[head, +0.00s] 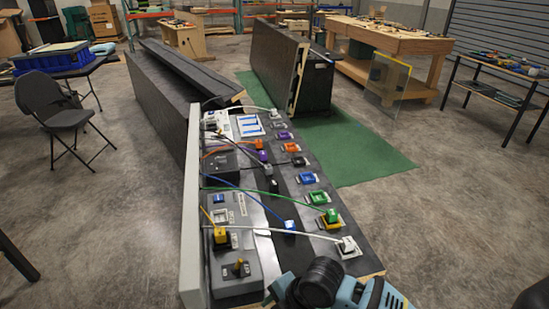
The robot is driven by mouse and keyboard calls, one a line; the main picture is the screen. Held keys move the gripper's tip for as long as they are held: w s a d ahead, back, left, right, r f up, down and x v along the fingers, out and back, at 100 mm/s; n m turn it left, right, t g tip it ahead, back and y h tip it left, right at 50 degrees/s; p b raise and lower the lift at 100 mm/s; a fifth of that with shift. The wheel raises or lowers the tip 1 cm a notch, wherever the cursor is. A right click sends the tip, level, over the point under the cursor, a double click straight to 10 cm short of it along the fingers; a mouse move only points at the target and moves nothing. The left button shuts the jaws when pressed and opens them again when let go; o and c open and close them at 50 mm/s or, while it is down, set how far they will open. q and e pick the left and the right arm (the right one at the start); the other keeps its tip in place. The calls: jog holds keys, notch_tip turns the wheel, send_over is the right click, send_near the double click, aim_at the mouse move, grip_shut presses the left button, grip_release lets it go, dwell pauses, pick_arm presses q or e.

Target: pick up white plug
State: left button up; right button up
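A white plug (347,244) is on the near right edge of the long console (260,215), at the end of a white cable from the left panel. I cannot tell how deep it sits in its socket. Another white plug (274,113) with a white cable is at the console's far end. A black and light-blue part of my arm (322,284), seemingly the right, shows at the bottom, just below the near white plug and apart from it in the picture. No fingertips can be made out there. My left gripper is out of view.
Green (332,215), blue (290,225), black (273,185), purple (262,155) and yellow (220,235) plugs stand on the console, several with cables crossing it. The upright panel (190,210) bounds its left side. Floor to the right is open, with a green mat (350,150) farther back.

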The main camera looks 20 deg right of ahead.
jog(key=s+d+f+m+t+h, duration=0.1)
jog(key=s+d+f+m+t, duration=0.2)
jog(key=s+m, duration=0.6)
jog(key=s+d+f+m+t+h, duration=0.1)
jog(key=s+d+f+m+t, duration=0.2)
jog(key=s+d+f+m, duration=0.3)
notch_tip(320, 180, down, 2)
jog(key=s+m, duration=0.3)
jog(key=m, duration=0.2)
jog(key=shift+d+h, duration=0.3)
jog(key=shift+f, duration=0.1)
jog(key=shift+c, duration=1.1)
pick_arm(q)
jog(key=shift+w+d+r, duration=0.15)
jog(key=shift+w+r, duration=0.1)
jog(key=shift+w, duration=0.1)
pick_arm(e)
jog(key=shift+t, duration=0.3)
jog(key=shift+c, duration=0.3)
